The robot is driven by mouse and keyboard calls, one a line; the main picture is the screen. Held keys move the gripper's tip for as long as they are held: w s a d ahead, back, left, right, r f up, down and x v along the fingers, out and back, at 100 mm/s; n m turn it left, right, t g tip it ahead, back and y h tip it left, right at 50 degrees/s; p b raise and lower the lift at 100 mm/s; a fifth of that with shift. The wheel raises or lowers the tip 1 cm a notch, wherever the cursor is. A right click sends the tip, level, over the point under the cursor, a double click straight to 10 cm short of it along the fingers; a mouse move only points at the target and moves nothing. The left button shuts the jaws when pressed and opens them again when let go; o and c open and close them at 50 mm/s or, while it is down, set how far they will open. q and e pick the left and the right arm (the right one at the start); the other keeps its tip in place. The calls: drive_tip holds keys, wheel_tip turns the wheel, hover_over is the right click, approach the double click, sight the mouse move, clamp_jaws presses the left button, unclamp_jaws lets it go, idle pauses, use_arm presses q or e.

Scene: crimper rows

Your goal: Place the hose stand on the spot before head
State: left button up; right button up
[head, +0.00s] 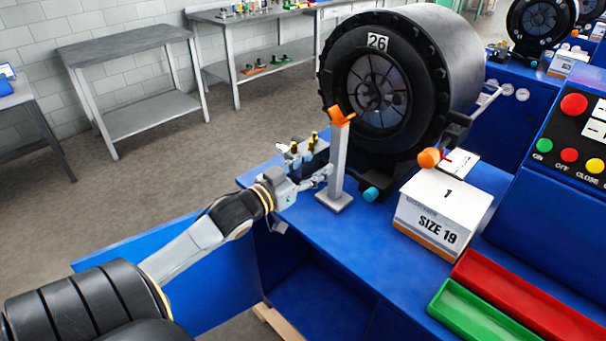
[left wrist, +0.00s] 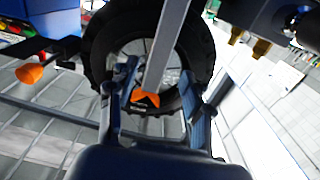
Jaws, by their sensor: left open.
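The hose stand (head: 338,172) is a grey post with a square base and an orange V-shaped top. It stands upright on the blue bench, in front of the black crimper head (head: 378,92) labelled 26. My left gripper (head: 326,174) is open, with its fingertips at the post. In the left wrist view the stand's post (left wrist: 166,45) and orange top show between the two open fingers (left wrist: 160,88). Whether the fingers touch the post cannot be told. My right gripper is not in view.
A white box marked SIZE 19 (head: 440,212) stands right of the stand, with red (head: 530,305) and green (head: 470,315) trays nearer. Small brass-topped fittings (head: 298,148) sit left of the stand. An orange knob (head: 428,158) juts out by the box. Blue bench (head: 350,240) is clear in front.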

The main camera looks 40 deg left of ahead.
use_arm(q)
drive_tip(key=shift+s+a, duration=0.1)
drive_tip(key=shift+s, duration=1.5)
drive_tip(key=s+d+f+g+y, duration=0.1)
drive_tip(key=s+d+f+g, duration=0.35)
drive_tip(key=f, duration=0.45)
drive_tip(key=s+d+f+g+y, duration=0.1)
drive_tip(key=s+d+f+g, duration=0.3)
drive_tip(key=f, duration=0.5)
drive_tip(key=s+d+f+m+g, duration=0.1)
drive_tip(key=s+d+f+g, duration=0.15)
drive_tip(key=s+d, duration=0.35)
drive_tip(key=s+d+f+g, duration=0.2)
drive_tip(key=s+d+g, duration=0.2)
drive_tip(key=s, duration=0.4)
wheel_tip(320, 180, down, 25)
drive_tip(key=s, duration=0.1)
drive_tip(key=s+a+f+g, duration=0.2)
drive_tip(key=s+a+f, duration=0.1)
drive_tip(key=s+f, duration=1.4)
drive_tip(key=shift+s+a+f, duration=0.15)
drive_tip(key=shift+a+f, duration=0.05)
drive_tip(key=shift+f, duration=0.1)
